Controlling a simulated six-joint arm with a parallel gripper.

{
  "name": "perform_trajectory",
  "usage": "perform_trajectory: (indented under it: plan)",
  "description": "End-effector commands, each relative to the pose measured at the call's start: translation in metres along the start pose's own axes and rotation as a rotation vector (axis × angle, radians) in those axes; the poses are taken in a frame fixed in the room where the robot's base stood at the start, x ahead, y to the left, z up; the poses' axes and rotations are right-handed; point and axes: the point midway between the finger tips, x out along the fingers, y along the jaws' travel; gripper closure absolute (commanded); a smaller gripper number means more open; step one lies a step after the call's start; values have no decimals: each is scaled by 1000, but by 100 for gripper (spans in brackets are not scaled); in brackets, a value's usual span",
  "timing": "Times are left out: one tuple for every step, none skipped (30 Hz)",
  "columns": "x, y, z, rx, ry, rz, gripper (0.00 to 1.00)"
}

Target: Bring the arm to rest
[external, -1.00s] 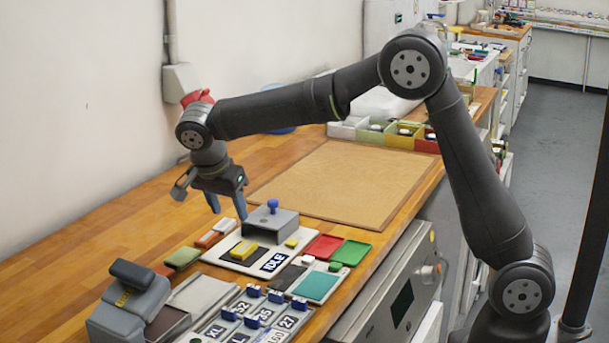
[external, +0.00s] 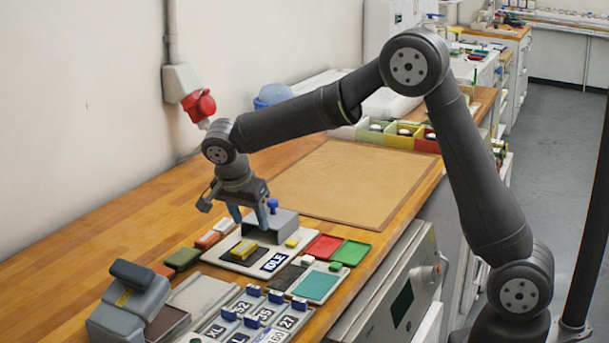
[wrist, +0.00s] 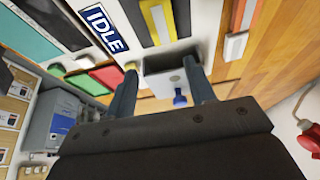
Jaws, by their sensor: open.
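My gripper (external: 251,217) hangs pointing down over the bench, its two fingers apart with nothing between them that it grips. In the external view it is at the left of a grey block (external: 285,226) with a blue knob (external: 272,205), and one finger overlaps the block. In the wrist view the fingers (wrist: 161,92) spread to either side of the blue knob (wrist: 180,98); I cannot tell if they touch the block. The block stands on a white board with an IDLE plate (external: 274,262) and a yellow piece (external: 243,249).
Red (external: 324,247) and green (external: 350,253) trays lie right of the board. Stamps and number plates (external: 262,318) fill the front. A tan mat (external: 350,182) lies bare behind. A red plug (external: 198,105) is on the wall at left.

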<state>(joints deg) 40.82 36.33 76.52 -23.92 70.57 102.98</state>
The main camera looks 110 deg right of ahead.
Motion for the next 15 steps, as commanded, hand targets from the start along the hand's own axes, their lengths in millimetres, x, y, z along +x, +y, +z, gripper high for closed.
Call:
perform_trajectory:
  plan:
    - [-2,5,-10,3,0,-1,50]
    - [-4,8,-16,3,0,-1,50]
    - [-5,11,-22,4,0,-2,50]
    - [-6,14,-28,4,0,-1,50]
    - [-8,17,-33,3,0,-1,50]
    - [-9,20,-40,4,0,-1,50]
    - [-10,23,-45,4,0,-1,50]
    - [-12,25,-50,4,0,-2,50]
    - [-13,29,-58,3,0,-1,50]
    - [-14,32,-63,4,0,-1,50]
    - [-15,34,-68,4,0,-1,50]
    - [-17,38,-75,3,0,-1,50]
    - [-18,41,-80,4,0,-1,50]
    - [-19,43,-85,4,0,-1,50]
    - [-21,47,-92,3,0,-2,50]
